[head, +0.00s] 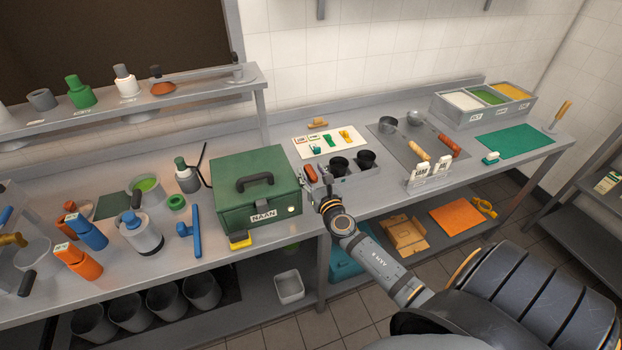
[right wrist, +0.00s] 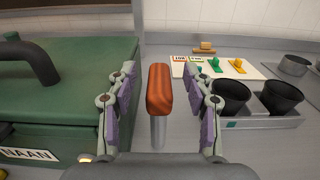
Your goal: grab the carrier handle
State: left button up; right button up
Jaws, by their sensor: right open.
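The carrier (head: 352,182) is a grey metal tray holding two black cups, right of the green box. Its orange-brown handle (head: 310,173) stands upright on a grey post at the tray's left end. In the right wrist view the handle (right wrist: 160,90) is in the middle, between the fingers of my right gripper (right wrist: 160,108). My right gripper is open, with a gap on both sides of the handle. In the head view this gripper (head: 326,186) is beside the handle, partly hidden by its own wrist. My left gripper is not in view.
The green NAAN box (head: 255,190) with a dark handle stands close on the left. A white board (head: 328,141) with small coloured items lies behind the carrier. A holder with white cards (head: 428,174) stands to the right. A metal pot (head: 387,124) stands further back.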

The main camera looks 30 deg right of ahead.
jog(key=shift+x, duration=0.75)
jog(key=shift+s+a, duration=0.1)
jog(key=shift+s, duration=0.1)
jog(key=shift+c, duration=1.3)
jog(key=shift+w+f, duration=0.1)
grip_shut()
